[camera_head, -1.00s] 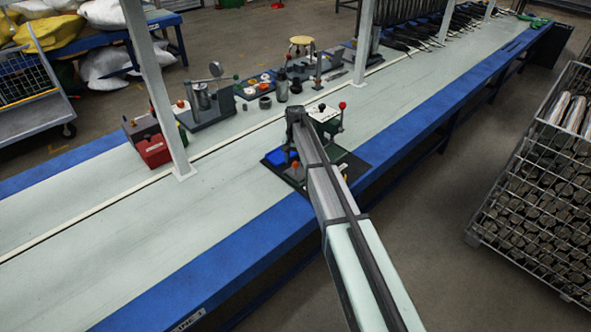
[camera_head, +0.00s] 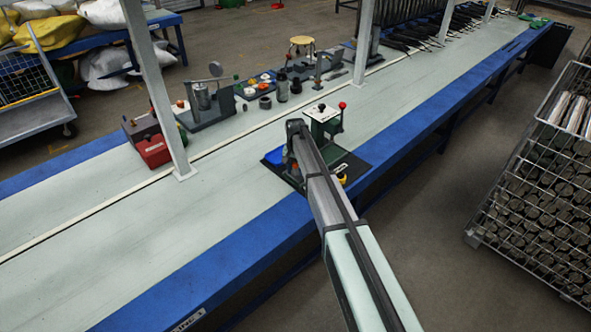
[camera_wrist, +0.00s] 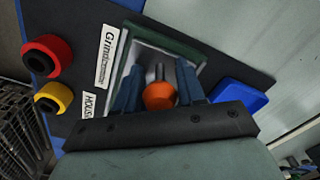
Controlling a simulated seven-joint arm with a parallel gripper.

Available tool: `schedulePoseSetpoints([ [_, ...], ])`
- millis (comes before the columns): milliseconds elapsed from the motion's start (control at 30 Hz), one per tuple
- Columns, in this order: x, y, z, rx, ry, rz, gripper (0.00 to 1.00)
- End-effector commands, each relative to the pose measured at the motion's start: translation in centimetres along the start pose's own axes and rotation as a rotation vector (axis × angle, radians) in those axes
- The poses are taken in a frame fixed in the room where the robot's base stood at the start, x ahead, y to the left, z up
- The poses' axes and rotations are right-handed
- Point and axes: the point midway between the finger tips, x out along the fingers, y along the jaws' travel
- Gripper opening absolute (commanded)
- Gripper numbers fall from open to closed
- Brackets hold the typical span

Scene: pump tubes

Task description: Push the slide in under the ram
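In the wrist view, an orange knob (camera_wrist: 160,96) on a dark rod sits in front of a grey plate with a dark green edge (camera_wrist: 172,38); I take it for the slide's knob. My gripper (camera_wrist: 161,70) has its two blue-grey fingers apart, one on each side of the knob. The gaps to the knob look small, and I see no clear contact. In the head view, the green press (camera_head: 325,121) with a red lever ball (camera_head: 342,105) stands just beyond my arm's end. The ram and most of the slide are hidden by my arm.
The dark base plate (camera_head: 352,168) lies near the bench's blue front edge.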

Motion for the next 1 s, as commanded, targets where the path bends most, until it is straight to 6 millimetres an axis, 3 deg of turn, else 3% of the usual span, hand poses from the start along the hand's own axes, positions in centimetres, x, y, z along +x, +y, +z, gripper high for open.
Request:
schedulePoseSetpoints([
  [400,0.0,0.0,0.0,0.000,0.000,0.000,0.00],
  [767,0.0,0.2,-0.5,0.001,0.000,0.000,0.00],
  [1000,0.0,2.7,-4.5,0.003,0.000,0.000,0.00],
])
